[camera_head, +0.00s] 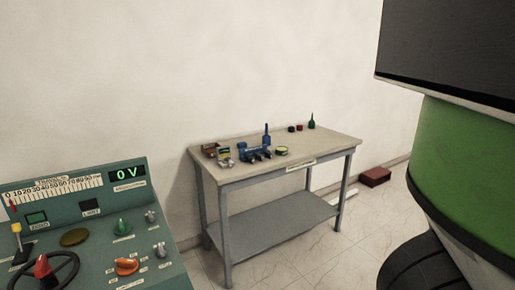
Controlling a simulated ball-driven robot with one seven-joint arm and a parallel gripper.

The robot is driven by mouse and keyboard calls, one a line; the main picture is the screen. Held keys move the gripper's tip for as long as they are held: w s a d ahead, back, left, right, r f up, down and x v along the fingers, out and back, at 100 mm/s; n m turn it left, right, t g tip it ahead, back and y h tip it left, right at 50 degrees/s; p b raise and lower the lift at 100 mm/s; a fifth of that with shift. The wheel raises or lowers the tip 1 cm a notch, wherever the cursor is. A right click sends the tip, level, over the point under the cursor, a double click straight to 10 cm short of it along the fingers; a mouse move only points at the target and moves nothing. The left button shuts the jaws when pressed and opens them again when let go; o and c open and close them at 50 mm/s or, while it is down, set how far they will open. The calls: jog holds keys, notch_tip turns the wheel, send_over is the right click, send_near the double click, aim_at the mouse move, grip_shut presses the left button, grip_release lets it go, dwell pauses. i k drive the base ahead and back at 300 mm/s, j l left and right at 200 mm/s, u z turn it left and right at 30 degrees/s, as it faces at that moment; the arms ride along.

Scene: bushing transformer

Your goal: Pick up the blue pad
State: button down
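A grey work table (322,148) stands against the wall in the head view, with small items on its top. A blue cluster (256,153) lies near the front middle of the tabletop. A blue bottle-like item (266,138) stands upright just behind it. At this size I cannot tell which blue item is the pad. My gripper is not in view.
Brown box (210,149), yellow-topped tin (281,150), small red item (300,128) and green bottle (311,122) share the tabletop. A control console (75,238) fills the lower left. A dark red box (375,177) lies on the floor. A large green-black body blocks the right.

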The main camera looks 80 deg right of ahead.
aim_at(242, 144)
jog(key=z, duration=1.95)
jog(key=u, duration=0.45)
jog(key=i+l+u, duration=0.25)
jog(key=l+u, duration=0.2)
jog(key=i+l+u, duration=0.25)
jog(key=l, duration=0.2)
jog(key=l+u, duration=0.25)
jog(key=k+l, duration=0.05)
jog(key=l, duration=0.05)
